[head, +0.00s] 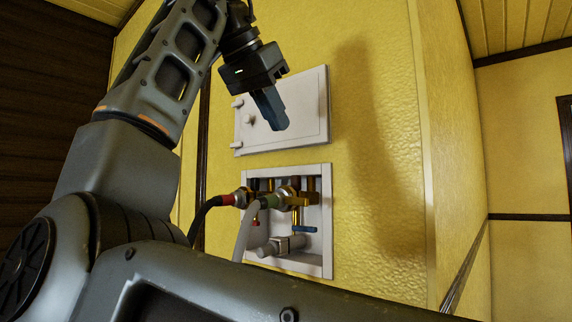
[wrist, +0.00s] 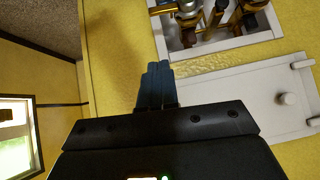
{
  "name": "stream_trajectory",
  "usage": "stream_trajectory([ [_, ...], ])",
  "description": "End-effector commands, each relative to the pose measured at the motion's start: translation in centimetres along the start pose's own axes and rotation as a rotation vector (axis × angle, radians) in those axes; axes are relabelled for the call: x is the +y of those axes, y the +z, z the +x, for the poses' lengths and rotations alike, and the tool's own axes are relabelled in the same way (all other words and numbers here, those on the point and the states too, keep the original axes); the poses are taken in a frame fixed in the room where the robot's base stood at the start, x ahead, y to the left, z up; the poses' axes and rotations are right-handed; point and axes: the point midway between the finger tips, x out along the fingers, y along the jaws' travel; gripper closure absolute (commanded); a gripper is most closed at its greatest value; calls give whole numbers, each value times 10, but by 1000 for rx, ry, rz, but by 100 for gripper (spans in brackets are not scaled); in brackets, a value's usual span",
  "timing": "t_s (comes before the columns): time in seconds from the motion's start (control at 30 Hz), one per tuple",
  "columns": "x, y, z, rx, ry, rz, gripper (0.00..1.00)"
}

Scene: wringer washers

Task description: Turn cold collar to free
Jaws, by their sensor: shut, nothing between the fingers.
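A white recessed wall box (head: 328,225) holds brass valves and two hose collars. The left collar (head: 240,198) has a red band and a black hose. The right collar (head: 284,196) has a green band and a pale grey hose; a blue lever (head: 305,229) sits below it. No label shows which collar is cold. My gripper (head: 273,118) is shut and empty, above the box and in front of the white panel, apart from both collars. In the wrist view my shut fingers (wrist: 155,85) point toward the box's edge; the collars are only partly seen at the top.
A white panel (head: 305,100) with a knob is on the yellow wall above the box. The hoses (head: 243,230) hang down on the left, partly hidden by my arm. The yellow wall (head: 380,170) right of the box is bare.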

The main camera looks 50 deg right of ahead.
Motion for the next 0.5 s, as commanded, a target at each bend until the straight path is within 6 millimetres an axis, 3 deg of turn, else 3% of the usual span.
stream_trajectory([
  [0.17,0,1,23,-1,4,0,100],
  [0.5,0,0,89,1,3,1,100],
])
